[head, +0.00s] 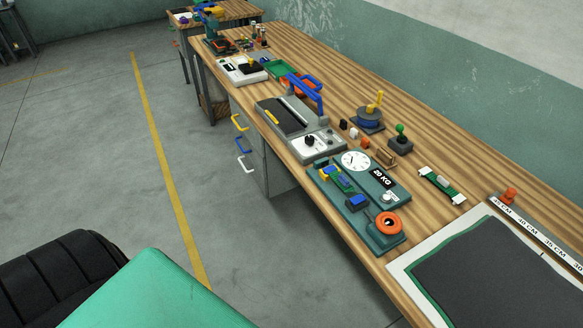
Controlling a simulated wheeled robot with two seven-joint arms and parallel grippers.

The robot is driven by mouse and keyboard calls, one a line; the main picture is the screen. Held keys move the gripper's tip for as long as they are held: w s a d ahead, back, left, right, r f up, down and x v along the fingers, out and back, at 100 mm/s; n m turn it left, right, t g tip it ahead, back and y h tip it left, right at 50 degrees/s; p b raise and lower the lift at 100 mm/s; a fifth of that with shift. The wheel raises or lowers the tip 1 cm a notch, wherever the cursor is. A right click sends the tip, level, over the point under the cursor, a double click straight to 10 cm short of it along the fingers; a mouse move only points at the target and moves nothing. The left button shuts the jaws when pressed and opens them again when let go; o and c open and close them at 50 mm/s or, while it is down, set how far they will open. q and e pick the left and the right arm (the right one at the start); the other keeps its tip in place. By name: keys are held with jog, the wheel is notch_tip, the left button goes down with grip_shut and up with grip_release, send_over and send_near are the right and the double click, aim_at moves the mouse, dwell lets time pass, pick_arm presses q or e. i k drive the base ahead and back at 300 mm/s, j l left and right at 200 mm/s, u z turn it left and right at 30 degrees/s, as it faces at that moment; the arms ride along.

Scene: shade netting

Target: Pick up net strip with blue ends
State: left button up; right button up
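I cannot make out a net strip with blue ends for certain. A small green strip with pale ends (441,186) lies on the wooden bench, right of the teal scale. A dark net sheet with a green edge (498,272) lies on a white board at the lower right. Small blue, yellow and green pieces (335,178) sit on the left part of the teal device; they are too small to tell what they are. Neither of my grippers is in view.
The wooden bench (432,150) runs from the far left to the lower right. Clear floor (100,170) lies to the left.

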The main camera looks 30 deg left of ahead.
aim_at(339, 179)
jog(key=j+u, duration=0.1)
jog(key=u, duration=0.5)
jog(key=i+l+u, duration=0.1)
jog(key=i+u, duration=0.15)
jog(key=i, duration=0.15)
jog(key=i+l+u, duration=0.25)
jog(key=i, duration=0.15)
jog(key=j, duration=0.1)
